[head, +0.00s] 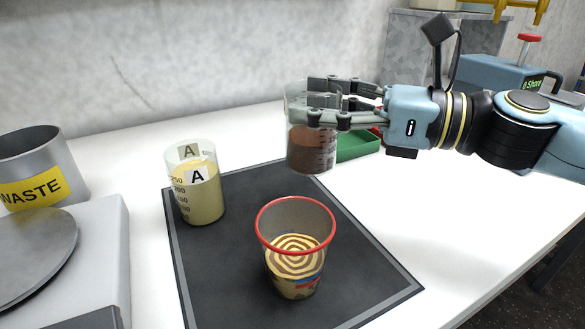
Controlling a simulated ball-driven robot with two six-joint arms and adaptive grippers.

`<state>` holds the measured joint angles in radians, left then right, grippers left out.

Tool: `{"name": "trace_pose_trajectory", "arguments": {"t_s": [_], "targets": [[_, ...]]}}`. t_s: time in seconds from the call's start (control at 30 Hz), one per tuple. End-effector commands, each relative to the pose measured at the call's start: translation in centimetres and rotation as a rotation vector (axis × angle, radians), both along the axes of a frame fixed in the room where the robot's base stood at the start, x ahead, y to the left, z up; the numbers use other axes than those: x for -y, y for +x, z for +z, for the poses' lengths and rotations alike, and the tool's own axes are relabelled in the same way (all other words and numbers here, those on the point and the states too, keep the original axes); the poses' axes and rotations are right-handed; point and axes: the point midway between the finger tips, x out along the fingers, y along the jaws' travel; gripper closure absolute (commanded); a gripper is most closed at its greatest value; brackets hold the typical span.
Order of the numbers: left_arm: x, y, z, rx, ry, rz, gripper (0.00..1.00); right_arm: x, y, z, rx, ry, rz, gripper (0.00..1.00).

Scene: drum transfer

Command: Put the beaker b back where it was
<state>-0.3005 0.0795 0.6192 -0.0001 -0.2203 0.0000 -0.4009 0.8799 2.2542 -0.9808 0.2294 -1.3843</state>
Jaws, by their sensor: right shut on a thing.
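My right gripper (318,102) comes in from the right and is shut around the upper part of a clear beaker with brown liquid (310,153). I take this to be beaker b; its letter is not readable here. It is held upright, apparently above the far right part of the dark mat (225,285). Beaker A (203,200), with yellowish liquid, stands at the mat's left edge. A clear red-rimmed cup (296,268) stands in the mat's middle, with cream and brown rings inside. My left gripper is not in view.
A green tray (358,147) lies behind the held beaker, partly hidden. A metal waste bin (38,165) and a scale with a round plate (35,250) stand at the left. A blue device (490,75) is at the back right. The white table is clear right of the mat.

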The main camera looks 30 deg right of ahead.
Motion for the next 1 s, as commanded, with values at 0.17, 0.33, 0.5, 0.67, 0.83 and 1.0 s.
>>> {"name": "trace_pose_trajectory", "arguments": {"t_s": [0.17,0.33,0.5,0.67,0.83,1.0], "targets": [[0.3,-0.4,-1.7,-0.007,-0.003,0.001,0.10,0.1,2.7,-1.2,0.008,0.010,-0.010,0.80],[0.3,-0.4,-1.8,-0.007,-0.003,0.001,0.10,-0.1,5.0,-2.7,0.002,0.007,-0.008,0.80],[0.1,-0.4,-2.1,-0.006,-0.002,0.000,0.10,-0.2,5.8,-3.8,-0.004,0.003,-0.004,0.80],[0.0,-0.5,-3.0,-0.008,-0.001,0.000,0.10,-0.2,5.8,-6.4,-0.006,0.004,-0.005,0.80],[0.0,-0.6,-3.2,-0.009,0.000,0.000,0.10,-0.2,5.8,-7.4,-0.003,0.003,-0.003,0.80],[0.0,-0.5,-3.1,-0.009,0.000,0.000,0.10,-0.2,5.8,-7.3,-0.001,0.001,-0.003,0.80]]}}
